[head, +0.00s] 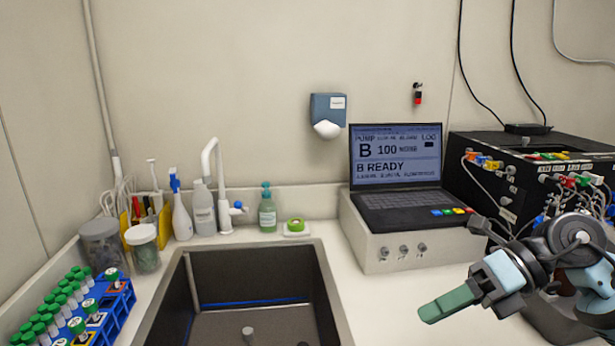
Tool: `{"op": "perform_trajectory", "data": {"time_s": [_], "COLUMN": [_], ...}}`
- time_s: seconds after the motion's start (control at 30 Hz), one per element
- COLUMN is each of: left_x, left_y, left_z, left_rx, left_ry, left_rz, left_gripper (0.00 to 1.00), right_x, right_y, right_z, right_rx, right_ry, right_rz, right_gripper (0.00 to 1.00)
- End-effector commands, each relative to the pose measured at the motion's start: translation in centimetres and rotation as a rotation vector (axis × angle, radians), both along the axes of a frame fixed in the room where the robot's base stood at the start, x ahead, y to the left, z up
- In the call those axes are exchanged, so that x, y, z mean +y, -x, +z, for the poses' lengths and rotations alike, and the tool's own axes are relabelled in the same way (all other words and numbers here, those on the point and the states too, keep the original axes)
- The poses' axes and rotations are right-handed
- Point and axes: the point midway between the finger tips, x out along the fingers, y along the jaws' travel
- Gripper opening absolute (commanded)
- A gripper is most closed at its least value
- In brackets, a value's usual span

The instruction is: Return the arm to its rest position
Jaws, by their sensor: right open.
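My right arm comes in from the right edge. Its gripper (436,308) has green fingers that point left over the white counter, right of the sink. The fingers overlap from this angle, so the gap between them is hidden. Nothing shows between or on them. The gripper is in front of the white box under the laptop and looks apart from it. My left gripper is not in view.
A sink (255,326) is at front centre. A blue rack (121,305) of green-capped tubes stands at left. A laptop (400,165) sits on a white box (385,250). A black cabled unit (480,150) is behind my right arm. Bottles and a tap (222,180) line the back.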

Motion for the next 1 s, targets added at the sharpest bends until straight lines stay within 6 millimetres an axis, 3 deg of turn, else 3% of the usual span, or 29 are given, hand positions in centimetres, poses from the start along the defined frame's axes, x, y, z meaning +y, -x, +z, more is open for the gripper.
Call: {"op": "perform_trajectory", "data": {"time_s": [0.1,0.3,0.47,0.57,0.77,0.87,1.0], "left_x": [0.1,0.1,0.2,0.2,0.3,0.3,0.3], "left_y": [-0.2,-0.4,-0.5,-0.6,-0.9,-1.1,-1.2], "left_z": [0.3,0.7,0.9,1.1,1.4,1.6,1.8], "left_rx": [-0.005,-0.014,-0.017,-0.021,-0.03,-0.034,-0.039], "left_ry": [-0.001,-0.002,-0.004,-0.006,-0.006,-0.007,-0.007], "left_rz": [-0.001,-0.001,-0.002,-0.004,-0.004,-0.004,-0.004], "left_gripper": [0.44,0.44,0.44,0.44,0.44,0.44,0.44], "right_x": [3.6,7.0,7.4,6.9,4.6,3.3,1.6], "right_y": [0.9,1.3,0.8,0.4,0.7,2.0,5.5], "right_z": [-1.5,-3.2,-5.5,-7.8,-15.2,-19.8,-26.8], "right_rx": [0.116,0.335,0.535,0.67,0.95,1.087,1.278], "right_ry": [-0.241,-0.626,-0.902,-1.052,-1.283,-1.354,-1.407], "right_rz": [-0.005,-0.124,-0.306,-0.456,-0.829,-1.036,-1.341], "right_gripper": [0.44,0.44,0.44,0.44,0.44,0.44,0.44]}}
